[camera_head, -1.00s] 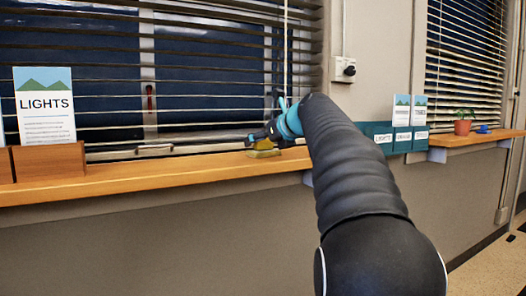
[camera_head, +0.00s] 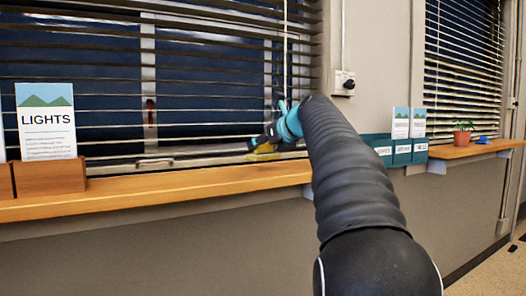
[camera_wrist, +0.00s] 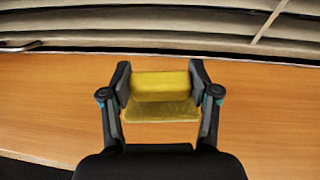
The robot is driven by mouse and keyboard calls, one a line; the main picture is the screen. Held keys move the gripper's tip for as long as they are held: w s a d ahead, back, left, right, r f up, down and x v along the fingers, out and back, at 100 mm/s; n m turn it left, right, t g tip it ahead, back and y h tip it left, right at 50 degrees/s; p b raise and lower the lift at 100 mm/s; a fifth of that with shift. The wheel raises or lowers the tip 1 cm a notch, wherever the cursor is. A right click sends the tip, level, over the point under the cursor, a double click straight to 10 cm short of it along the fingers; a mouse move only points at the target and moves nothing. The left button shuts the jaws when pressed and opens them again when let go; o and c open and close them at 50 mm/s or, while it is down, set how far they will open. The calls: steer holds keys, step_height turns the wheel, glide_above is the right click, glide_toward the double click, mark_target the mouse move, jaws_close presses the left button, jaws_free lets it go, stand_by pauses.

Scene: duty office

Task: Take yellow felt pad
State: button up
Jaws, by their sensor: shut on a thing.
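The yellow felt pad (camera_wrist: 160,85) is between the two fingers of my gripper (camera_wrist: 160,80) in the wrist view, and the fingers are shut on it. A darker yellow flat part (camera_wrist: 160,109) shows just below its bright face; I cannot tell whether this is the same pad or a second piece. In the head view, the yellow pad (camera_head: 264,156) is small, at my gripper (camera_head: 262,146) by the wooden sill. My arm hides part of the sill there. I cannot tell whether the pad touches the sill.
The wooden sill (camera_head: 200,185) runs below the window blinds (camera_head: 70,105). A LIGHTS card (camera_head: 46,120) stands in a wooden holder (camera_head: 50,177) at left. Teal holders with cards (camera_head: 403,150) hang right of my arm. A potted plant (camera_head: 463,136) stands on the far right sill.

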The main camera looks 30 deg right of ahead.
steer(key=s+d+r, duration=0.2)
steer(key=d+r, duration=0.5)
steer(key=d, duration=0.4)
steer(key=shift+s+d+r, duration=0.15)
steer(key=shift+s+r, duration=0.1)
steer(key=shift+s, duration=0.05)
steer(key=shift+s, duration=0.1)
